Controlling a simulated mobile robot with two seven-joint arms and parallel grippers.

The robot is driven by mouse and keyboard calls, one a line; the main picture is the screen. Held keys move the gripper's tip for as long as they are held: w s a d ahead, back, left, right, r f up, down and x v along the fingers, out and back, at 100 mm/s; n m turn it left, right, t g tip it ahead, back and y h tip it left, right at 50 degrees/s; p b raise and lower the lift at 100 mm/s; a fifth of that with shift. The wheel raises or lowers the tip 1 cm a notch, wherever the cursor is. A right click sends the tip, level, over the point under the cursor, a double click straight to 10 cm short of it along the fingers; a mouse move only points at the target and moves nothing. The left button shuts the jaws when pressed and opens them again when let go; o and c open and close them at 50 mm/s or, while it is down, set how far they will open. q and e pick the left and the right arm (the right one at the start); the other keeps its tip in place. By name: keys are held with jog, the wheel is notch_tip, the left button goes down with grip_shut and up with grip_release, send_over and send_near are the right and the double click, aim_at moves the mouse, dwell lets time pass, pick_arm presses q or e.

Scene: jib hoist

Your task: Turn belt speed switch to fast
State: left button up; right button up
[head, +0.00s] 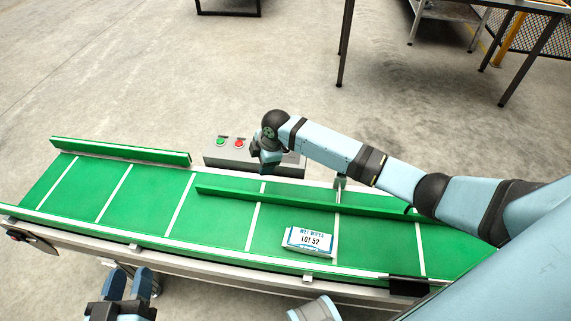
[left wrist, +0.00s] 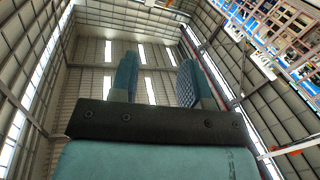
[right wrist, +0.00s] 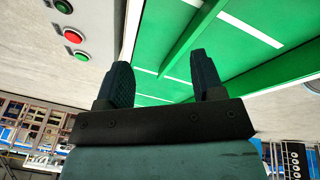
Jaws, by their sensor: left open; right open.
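The grey control box (head: 213,162) stands behind the far side of the conveyor. A green button (head: 221,142) and a red button (head: 239,143) show on its left part. My right gripper (head: 268,166) points down at the box's right part and covers some of it. I cannot make out the belt speed switch in any view. In the right wrist view the right gripper (right wrist: 160,78) is open and empty, beside the panel (right wrist: 105,25) with its red button (right wrist: 73,35). My left gripper (head: 129,283) is open and empty in front of the conveyor; in its wrist view it (left wrist: 156,78) points up at the roof.
The green conveyor belt (head: 140,205) runs across the view, with green side guides (head: 120,150). A white carton (head: 311,240) marked "WET WIPES LOT 52" lies on it. My right arm reaches across the belt's right half. The floor behind is clear up to the tables.

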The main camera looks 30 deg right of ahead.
jog(key=w+d+r+n+g+h+b, duration=0.1)
jog(key=w+d+n+b, duration=0.1)
jog(key=w+d+b, duration=0.35)
notch_tip(320, 180, up, 5)
jog(key=n+g+h+b, duration=0.1)
jog(key=g+b, duration=0.1)
jog(key=b, duration=0.1)
send_over(286, 149)
jog(key=f+b, duration=0.1)
jog(key=f, duration=0.3)
jog(key=f+b, duration=0.2)
jog(key=f, duration=0.3)
jog(key=w+f+b, duration=0.1)
jog(key=f+b, duration=0.1)
jog(key=f, duration=0.2)
jog(key=shift+d+f, duration=0.15)
jog(key=shift+f, duration=0.1)
pick_arm(q)
notch_tip(286, 149, down, 10)
jog(key=s+d+g+h, duration=0.1)
jog(key=d, duration=0.1)
jog(key=shift+m+h, duration=0.3)
jog(key=shift+m, duration=0.1)
jog(key=shift+r, duration=0.1)
